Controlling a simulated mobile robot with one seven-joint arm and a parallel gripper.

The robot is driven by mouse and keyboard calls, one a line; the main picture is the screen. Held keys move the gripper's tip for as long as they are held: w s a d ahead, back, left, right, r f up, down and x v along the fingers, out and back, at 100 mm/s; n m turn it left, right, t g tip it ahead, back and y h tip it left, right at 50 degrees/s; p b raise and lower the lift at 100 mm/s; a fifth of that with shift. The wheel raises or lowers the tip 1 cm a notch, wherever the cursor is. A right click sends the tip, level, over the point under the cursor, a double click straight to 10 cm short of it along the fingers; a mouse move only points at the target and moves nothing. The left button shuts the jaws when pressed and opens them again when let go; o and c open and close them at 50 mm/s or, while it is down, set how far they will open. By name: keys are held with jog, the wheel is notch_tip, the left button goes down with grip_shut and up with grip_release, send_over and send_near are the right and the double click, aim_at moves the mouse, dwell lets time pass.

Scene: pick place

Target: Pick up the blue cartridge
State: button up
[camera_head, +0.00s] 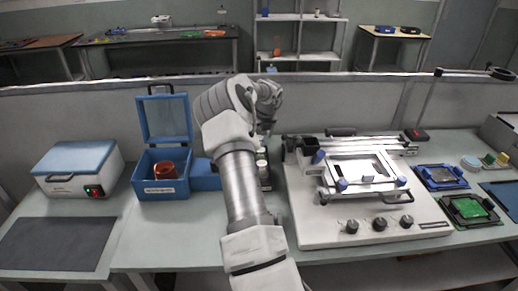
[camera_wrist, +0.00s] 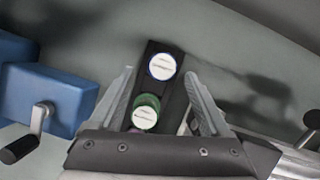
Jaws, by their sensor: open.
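The blue cartridge (camera_wrist: 162,66) shows in the wrist view as a round white label with a blue rim, at the far end of a dark narrow holder (camera_wrist: 172,98). A green-rimmed cartridge (camera_wrist: 146,111) sits nearer in the same holder, and a purple one (camera_wrist: 135,130) is mostly hidden by my gripper. My gripper (camera_wrist: 159,76) is open and empty, its fingers pointing toward the holder, one on each side of the row in the picture. In the head view, my arm partly covers the pale cartridge tops (camera_head: 262,164).
A blue open-lidded box (camera_head: 160,188) with a reddish round item stands left of my arm. A large white machine (camera_head: 370,226) with a raised frame and knobs is close on the right.

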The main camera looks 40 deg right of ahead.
aim_at(260, 139)
jog(key=shift+x, duration=2.4)
jog(key=shift+d+r, duration=0.1)
jog(key=shift+d, duration=0.1)
jog(key=shift+c, duration=0.3)
grip_shut()
